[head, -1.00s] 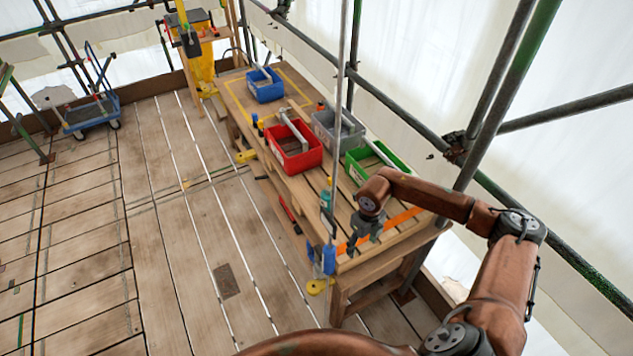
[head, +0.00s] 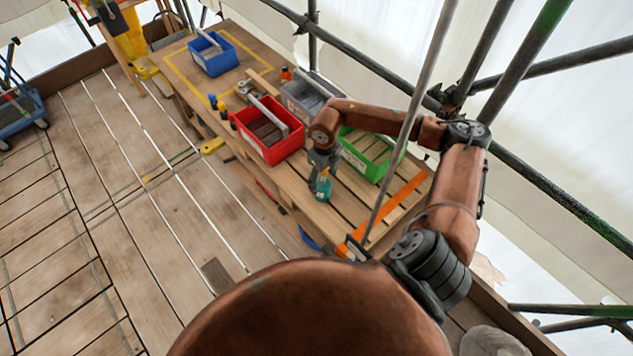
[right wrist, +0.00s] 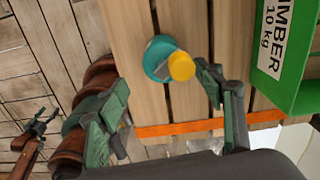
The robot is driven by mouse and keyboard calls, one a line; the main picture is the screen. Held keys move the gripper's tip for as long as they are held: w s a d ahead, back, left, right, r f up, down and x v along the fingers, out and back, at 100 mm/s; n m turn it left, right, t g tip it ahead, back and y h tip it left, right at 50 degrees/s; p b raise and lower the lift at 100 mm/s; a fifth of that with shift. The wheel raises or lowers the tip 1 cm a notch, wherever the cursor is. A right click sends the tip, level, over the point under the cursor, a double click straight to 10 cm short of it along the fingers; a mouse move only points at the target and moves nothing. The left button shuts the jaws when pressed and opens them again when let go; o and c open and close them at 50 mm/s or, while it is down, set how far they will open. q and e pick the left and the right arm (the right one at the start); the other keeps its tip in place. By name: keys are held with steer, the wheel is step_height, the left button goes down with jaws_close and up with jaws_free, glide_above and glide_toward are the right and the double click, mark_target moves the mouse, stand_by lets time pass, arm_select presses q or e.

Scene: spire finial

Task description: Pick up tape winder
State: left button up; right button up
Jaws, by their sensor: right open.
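A small teal object with a yellow round part (right wrist: 180,66) stands on the bench planks in the right wrist view. It also shows in the head view (head: 323,187); I cannot tell for certain that it is the tape winder. My right gripper (head: 321,168) points down right at it, its tips hiding part of it in the head view. In the right wrist view the open fingers (right wrist: 163,85) stand apart on either side of its near edge, not closed on it. My left gripper (right wrist: 40,128) hangs far off at the left, small and seemingly open.
A green crate (head: 393,166) stands close to the right of my gripper. A red crate (head: 243,141), a grey crate (head: 290,107) and a blue crate (head: 190,57) stand farther back. An orange strip (head: 402,203) crosses the bench's near end. A thin pole (head: 408,120) rises in front.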

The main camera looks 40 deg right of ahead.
mark_target(323, 187)
steer(key=shift+w+f, duration=0.1)
steer(key=shift+f, duration=0.4)
steer(key=f, duration=0.2)
steer(key=f+p, duration=0.1)
steer(key=f, duration=0.1)
steer(key=f+p, duration=0.1)
steer(key=f, duration=0.1)
steer(key=shift+w+d+f, duration=0.25)
steer(key=shift+w+f, duration=0.05)
steer(key=shift+f, duration=0.05)
arm_select(q)
step_height(323, 187, up, 2)
steer(key=shift+w+r, duration=0.1)
steer(key=shift+r, duration=0.05)
arm_select(e)
steer(key=shift+c, duration=0.2)
arm_select(q)
steer(key=shift+w, duration=0.1)
arm_select(e)
steer(key=c, duration=1.3)
steer(key=shift+r, duration=0.1)
